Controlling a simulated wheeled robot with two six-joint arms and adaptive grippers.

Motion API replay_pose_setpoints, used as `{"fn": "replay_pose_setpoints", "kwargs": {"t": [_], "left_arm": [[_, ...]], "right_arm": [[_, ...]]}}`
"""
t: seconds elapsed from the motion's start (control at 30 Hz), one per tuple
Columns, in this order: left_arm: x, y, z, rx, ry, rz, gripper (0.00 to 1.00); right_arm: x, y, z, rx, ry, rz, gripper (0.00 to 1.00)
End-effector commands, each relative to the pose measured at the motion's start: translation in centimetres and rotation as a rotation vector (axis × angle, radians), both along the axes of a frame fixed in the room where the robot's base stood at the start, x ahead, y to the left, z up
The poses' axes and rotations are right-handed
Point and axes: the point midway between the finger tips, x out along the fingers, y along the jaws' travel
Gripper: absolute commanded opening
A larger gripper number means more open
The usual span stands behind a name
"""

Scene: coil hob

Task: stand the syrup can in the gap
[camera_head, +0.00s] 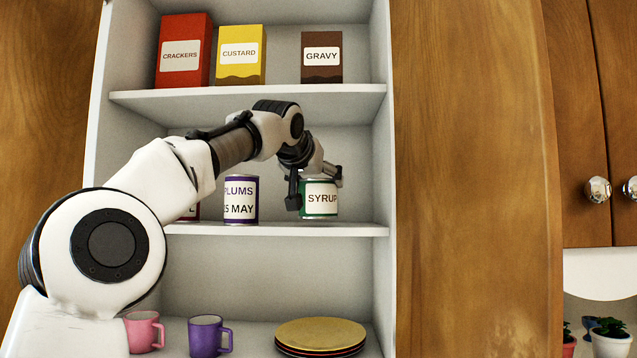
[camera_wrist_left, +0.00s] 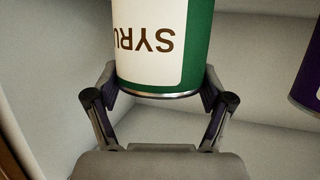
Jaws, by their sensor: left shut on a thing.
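The syrup can (camera_head: 320,199) is green with a white label and stands upright at the right part of the middle shelf (camera_head: 280,230). I cannot tell whether its base touches the shelf. My left gripper (camera_head: 318,184) is shut on it, with a finger at each side. In the left wrist view the can (camera_wrist_left: 165,45) appears upside down between the fingers of the left gripper (camera_wrist_left: 160,88). A purple can labelled PLUMS (camera_head: 241,199) stands to its left, with clear space between them; its edge also shows in the left wrist view (camera_wrist_left: 309,75). My right gripper is out of view.
A red can (camera_head: 193,211) is mostly hidden behind my arm. Crackers (camera_head: 183,50), custard (camera_head: 240,54) and gravy (camera_head: 321,57) boxes stand on the upper shelf (camera_head: 260,98). Below are a pink mug (camera_head: 144,331), a purple mug (camera_head: 207,336) and stacked plates (camera_head: 320,334). The cupboard's right wall (camera_head: 383,150) is close to the syrup.

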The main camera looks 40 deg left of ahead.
Motion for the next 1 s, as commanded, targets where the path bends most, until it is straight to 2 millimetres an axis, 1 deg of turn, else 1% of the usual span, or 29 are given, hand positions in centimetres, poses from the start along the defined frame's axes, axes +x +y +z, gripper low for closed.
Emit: {"fn": "replay_pose_setpoints", "kwargs": {"t": [0.7, 0.73, 0.77, 1.0], "left_arm": [[0.0, 0.0, -1.3, 0.0, -0.001, 0.0, 0.21], [0.0, 0.0, -1.2, 0.001, -0.002, 0.0, 0.91], [0.0, 0.0, -1.2, 0.0, -0.001, 0.0, 1.0], [0.1, 0.0, -1.3, 0.0, 0.0, 0.0, 1.0]], "right_arm": [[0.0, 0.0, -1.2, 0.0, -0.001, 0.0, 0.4], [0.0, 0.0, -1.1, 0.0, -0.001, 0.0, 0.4], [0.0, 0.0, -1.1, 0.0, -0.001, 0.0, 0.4], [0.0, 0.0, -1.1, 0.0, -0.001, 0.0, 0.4]]}}
